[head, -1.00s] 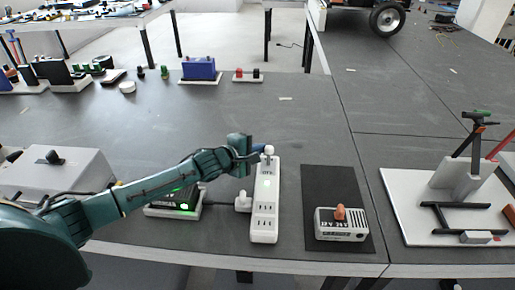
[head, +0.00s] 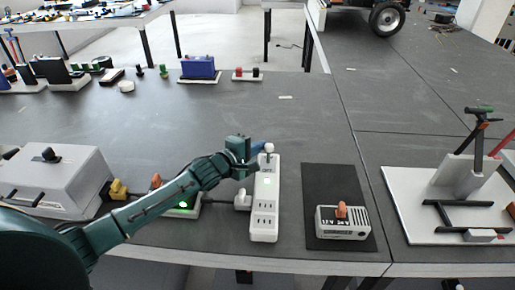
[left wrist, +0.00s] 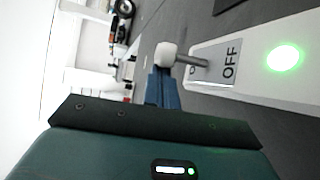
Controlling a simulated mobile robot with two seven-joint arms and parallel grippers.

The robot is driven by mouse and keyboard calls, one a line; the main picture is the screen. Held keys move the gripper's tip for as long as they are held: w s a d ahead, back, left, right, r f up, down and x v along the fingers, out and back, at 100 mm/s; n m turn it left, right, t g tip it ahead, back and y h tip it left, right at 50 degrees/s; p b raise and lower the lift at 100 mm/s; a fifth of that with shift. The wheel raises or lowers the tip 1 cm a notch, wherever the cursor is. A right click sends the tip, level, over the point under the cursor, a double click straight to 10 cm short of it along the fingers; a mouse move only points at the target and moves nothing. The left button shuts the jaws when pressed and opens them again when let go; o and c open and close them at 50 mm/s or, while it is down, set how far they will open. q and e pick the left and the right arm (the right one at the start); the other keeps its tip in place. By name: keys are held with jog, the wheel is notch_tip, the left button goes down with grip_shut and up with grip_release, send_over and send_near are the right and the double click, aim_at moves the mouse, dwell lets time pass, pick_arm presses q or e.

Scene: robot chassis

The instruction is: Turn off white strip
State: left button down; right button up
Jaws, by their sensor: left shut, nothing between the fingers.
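The white strip (head: 265,208) lies lengthwise on the grey table in the head view, with a green light lit on it. At its far end a toggle lever with a white knob (head: 269,148) stands up; in the left wrist view the knob (left wrist: 166,54) tops a metal lever beside an "OFF" label (left wrist: 230,58). My left gripper (head: 257,147) is shut and empty, its blue fingers just left of the lever. In the left wrist view the fingers (left wrist: 162,88) are close to the knob; I cannot tell whether they touch it. My right gripper is not in view.
A plug (head: 243,200) sits at the strip's left side. A small white power box (head: 342,222) on a black mat stands to the right. A grey box (head: 52,180) is at left, and a white tool stand (head: 410,215) at far right.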

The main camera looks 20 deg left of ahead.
pick_arm(q)
jog(key=shift+s+d+f+t, duration=0.1)
jog(key=shift+f+t, duration=0.05)
jog(key=shift+t, duration=0.15)
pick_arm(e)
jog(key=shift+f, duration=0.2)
pick_arm(q)
jog(key=shift+s+d+m+t+h+b, duration=0.15)
jog(key=shift+s+m+t+b, duration=0.25)
jog(key=shift+b, duration=0.3)
jog(key=shift+s+m+t+h+b, duration=0.15)
jog(key=shift+m+t+b, duration=0.15)
jog(key=shift+t+b, duration=0.3)
jog(key=shift+s+b, duration=0.1)
jog(key=shift+b, duration=0.25)
jog(key=shift+r+m+t, duration=0.2)
jog(key=shift+m+t, duration=0.1)
jog(key=shift+t, duration=0.1)
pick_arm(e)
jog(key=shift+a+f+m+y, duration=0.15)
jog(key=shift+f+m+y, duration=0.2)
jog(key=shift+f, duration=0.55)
pick_arm(q)
jog(key=shift+s, duration=0.1)
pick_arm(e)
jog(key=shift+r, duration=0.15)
pick_arm(q)
jog(key=shift+r, duration=0.1)
